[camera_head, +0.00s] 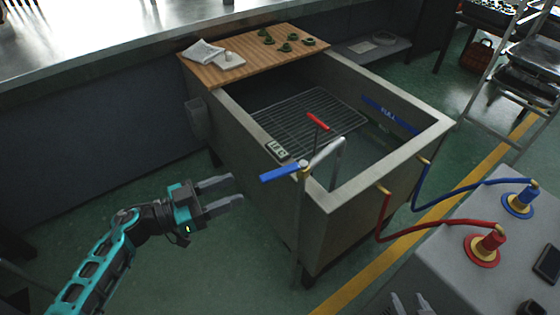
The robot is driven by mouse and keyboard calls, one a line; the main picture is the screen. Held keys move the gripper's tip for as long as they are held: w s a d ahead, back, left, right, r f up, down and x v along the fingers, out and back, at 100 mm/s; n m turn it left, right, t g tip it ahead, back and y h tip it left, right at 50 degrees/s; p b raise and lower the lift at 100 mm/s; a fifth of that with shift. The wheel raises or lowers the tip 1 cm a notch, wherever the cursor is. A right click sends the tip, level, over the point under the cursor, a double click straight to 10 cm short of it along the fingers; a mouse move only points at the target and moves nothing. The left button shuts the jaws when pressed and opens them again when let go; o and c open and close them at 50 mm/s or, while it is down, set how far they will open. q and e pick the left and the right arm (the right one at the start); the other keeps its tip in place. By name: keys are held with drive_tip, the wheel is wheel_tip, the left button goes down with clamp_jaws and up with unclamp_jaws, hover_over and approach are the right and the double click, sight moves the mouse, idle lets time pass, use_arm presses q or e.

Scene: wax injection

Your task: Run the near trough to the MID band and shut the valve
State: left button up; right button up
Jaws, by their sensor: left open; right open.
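The trough (312,192) is a grey, open-topped rectangular basin. A blue band marked FULL (390,115) shows on its inner right wall; I cannot make out a MID band. A metal tap (325,153) stands at the near corner with a blue lever (279,173) pointing left and a red lever (318,122) above the basin. I cannot tell the water level. My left gripper (240,190) is open and empty, left of the trough and below the blue lever, apart from it. My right gripper (411,300) is open, only its fingertips showing at the bottom edge.
A wooden board (240,73) with green pieces and a white cloth (203,52) spans the trough's far end. A wire rack (310,112) lies inside. Red (384,220) and blue (417,195) hoses run to fittings on a grey surface (440,262) at right. A ladder (505,85) stands behind.

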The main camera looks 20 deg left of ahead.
sight(281, 171)
use_arm(q)
drive_tip(key=x, duration=1.2)
drive_tip(key=shift+w+d+b, duration=0.25)
drive_tip(key=shift+w+b, duration=0.05)
drive_tip(key=shift+c, duration=0.2)
clamp_jaws()
